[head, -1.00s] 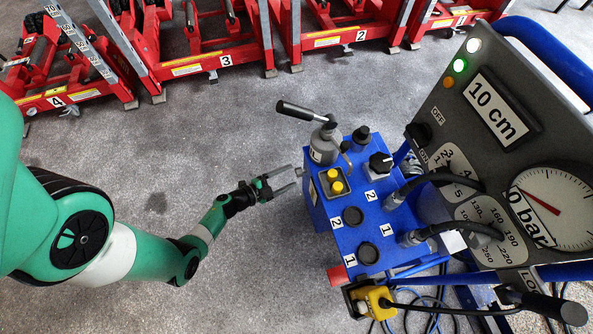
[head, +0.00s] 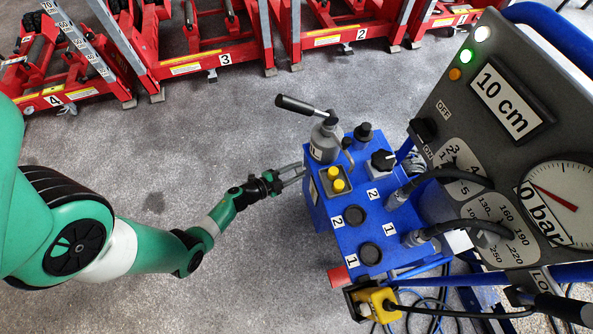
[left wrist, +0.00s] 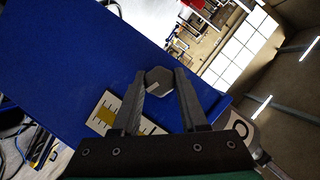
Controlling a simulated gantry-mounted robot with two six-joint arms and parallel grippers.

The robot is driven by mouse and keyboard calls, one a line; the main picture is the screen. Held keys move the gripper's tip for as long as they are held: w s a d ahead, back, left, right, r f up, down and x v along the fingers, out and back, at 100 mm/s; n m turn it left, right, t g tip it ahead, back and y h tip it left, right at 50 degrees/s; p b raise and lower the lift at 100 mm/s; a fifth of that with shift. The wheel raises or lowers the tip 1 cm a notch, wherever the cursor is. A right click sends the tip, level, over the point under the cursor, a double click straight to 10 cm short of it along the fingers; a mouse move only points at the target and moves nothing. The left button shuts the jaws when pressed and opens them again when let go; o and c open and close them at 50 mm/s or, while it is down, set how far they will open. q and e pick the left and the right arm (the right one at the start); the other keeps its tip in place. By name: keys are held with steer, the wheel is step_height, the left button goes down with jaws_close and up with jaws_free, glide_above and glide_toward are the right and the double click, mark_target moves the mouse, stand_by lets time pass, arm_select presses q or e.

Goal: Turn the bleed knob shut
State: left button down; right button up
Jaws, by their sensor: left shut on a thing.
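My left gripper (head: 299,171) is at the left side of the blue pump unit (head: 352,206), its fingers pointing right against that side. In the left wrist view the two fingers (left wrist: 160,92) are closed on a grey hexagonal knob (left wrist: 159,78) that stands out from the blue side panel (left wrist: 75,62); I take it for the bleed knob. The knob's face shows between the fingertips. In the head view the knob cannot be made out behind the fingers and the unit's edge. My right gripper is not in view.
On the unit's top are a grey cylinder with a black lever (head: 305,106), yellow buttons (head: 338,186) and a black knob (head: 382,159). The gauge panel (head: 480,90) stands at the right. Numbered red jacks (head: 205,60) stand behind. Floor left of the unit is clear.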

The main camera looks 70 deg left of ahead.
arm_select(q)
steer(key=shift+r+n+p, duration=0.2)
steer(key=shift+n+p, duration=0.1)
steer(key=shift+p, duration=0.4)
steer(key=n+h+p, duration=0.1)
steer(key=p, duration=0.2)
steer(key=shift+a+r+n+g, duration=0.1)
steer(key=shift+n+g, duration=0.2)
steer(key=shift+n, duration=0.1)
steer(key=shift+n+h+p, duration=0.6)
steer(key=shift+p, duration=0.05)
steer(key=shift+f+n+h, duration=0.25)
steer(key=shift+n+h, duration=0.35)
steer(key=shift+n, duration=0.3)
steer(key=shift+a+f+n+g+h, duration=0.1)
steer(key=shift+n+g+h, duration=0.2)
steer(key=shift+n+h, duration=0.55)
steer(key=shift+f+n+h+b, duration=0.1)
steer(key=shift+n+h+b, duration=0.35)
steer(key=shift+n+b, duration=0.65)
steer(key=n+h+b, duration=0.2)
steer(key=n+b, duration=0.1)
steer(key=b, duration=0.1)
steer(key=shift+h, duration=0.3)
steer(key=shift+n+h+b, duration=0.3)
steer(key=shift+n+b, duration=0.25)
steer(key=shift+n, duration=0.2)
steer(key=shift+r, duration=0.2)
